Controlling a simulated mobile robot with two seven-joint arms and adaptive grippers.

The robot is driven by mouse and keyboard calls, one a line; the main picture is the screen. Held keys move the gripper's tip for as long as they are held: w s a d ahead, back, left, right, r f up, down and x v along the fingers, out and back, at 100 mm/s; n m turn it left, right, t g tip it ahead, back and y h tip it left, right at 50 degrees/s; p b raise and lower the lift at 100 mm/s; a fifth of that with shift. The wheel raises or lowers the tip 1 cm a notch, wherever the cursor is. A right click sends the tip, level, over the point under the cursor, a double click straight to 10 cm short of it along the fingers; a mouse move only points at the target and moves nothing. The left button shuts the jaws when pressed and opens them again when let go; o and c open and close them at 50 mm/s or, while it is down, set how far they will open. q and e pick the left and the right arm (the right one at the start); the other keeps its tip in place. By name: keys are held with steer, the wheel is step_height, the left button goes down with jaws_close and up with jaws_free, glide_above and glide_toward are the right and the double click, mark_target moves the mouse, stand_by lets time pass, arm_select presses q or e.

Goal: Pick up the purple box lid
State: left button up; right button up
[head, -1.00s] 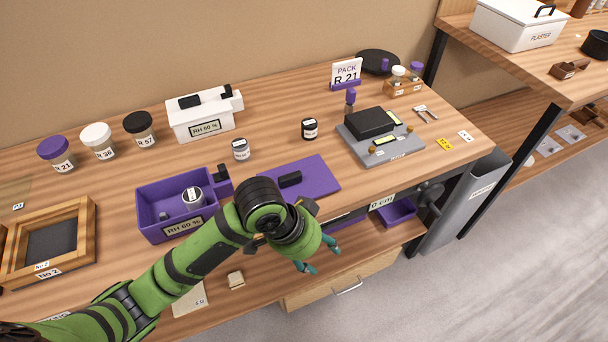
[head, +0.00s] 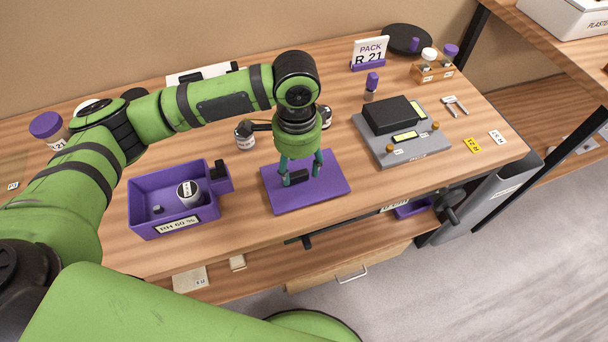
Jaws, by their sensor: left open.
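The purple box lid (head: 325,190) lies flat on the wooden bench, a flat plate with a black handle (head: 299,176) in its middle. My left gripper (head: 301,180) points down over the lid, its teal fingers open on either side of the handle. I cannot tell whether the fingers touch the handle. The open purple box (head: 141,207), labelled RH 60 %, stands to the left of the lid with a small labelled jar (head: 188,194) inside. My right gripper is not in view.
A grey scale (head: 408,153) with a black top stands right of the lid. Small jars (head: 245,137) stand close behind the gripper. A PACK R 21 sign (head: 370,52) and a wooden vial rack (head: 432,73) are at the back. The bench front edge lies below the lid.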

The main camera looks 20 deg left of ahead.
mark_target(298, 175)
arm_select(q)
steer(key=f, duration=0.4)
steer(key=shift+w+a+f, duration=0.15)
steer(key=shift+w, duration=0.1)
jaws_close()
